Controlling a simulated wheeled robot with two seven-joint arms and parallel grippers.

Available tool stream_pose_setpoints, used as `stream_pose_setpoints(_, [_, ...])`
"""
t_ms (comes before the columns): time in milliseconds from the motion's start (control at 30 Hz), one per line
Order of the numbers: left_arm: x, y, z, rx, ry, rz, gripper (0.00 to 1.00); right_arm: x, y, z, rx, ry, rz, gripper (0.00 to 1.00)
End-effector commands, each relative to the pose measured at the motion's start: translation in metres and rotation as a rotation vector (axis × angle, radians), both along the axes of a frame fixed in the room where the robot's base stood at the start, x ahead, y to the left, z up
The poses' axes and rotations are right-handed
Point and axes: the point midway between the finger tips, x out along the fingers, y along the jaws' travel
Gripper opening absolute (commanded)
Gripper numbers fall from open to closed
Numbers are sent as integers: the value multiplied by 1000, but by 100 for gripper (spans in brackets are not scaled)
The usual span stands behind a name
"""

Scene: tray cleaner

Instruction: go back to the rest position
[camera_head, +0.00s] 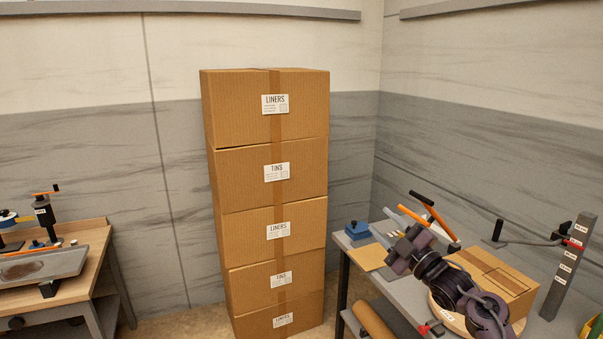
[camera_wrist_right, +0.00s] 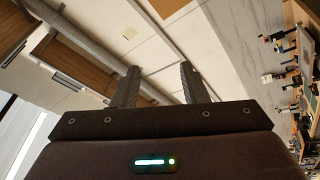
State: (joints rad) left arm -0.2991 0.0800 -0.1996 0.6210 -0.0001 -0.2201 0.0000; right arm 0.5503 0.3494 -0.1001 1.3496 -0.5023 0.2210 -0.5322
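My right gripper (camera_head: 398,250) is at the lower right of the head view, held up in front of the right-hand bench, with my dark arm behind it. In the right wrist view its two dark fingers stand apart with nothing between them (camera_wrist_right: 160,76), so it is open and empty. That view looks past the fingers at wall panels, wooden shelving and a cluttered bench at the right. My left gripper is in neither view.
A tall stack of cardboard boxes (camera_head: 235,175) stands against the wall. A wooden bench (camera_head: 95,245) with a metal tray (camera_head: 75,262) is at left. The right bench (camera_head: 375,216) holds a carton (camera_head: 500,275), a blue block (camera_head: 357,230) and a grey post (camera_head: 565,268).

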Motion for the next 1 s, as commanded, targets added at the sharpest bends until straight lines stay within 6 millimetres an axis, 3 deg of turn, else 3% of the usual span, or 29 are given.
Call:
stream_pose_setpoints(133, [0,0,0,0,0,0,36,35,-74,-9,261,215,-262,40])
stream_pose_setpoints(267, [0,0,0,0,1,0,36,43,-138,-20,545,343,-469,40])
stream_pose_setpoints(300, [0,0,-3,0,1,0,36,43,-150,-35,609,379,-512,40])
stream_pose_setpoints(467, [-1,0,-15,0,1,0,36,36,-142,-126,580,494,-535,40])
stream_pose_setpoints(667, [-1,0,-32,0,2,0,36,11,-135,-255,558,666,-586,40])
stream_pose_setpoints(867, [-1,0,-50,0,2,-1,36,-42,-124,-399,529,868,-645,40])
stream_pose_setpoints(1000, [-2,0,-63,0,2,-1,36,-94,-115,-493,502,1009,-686,40])
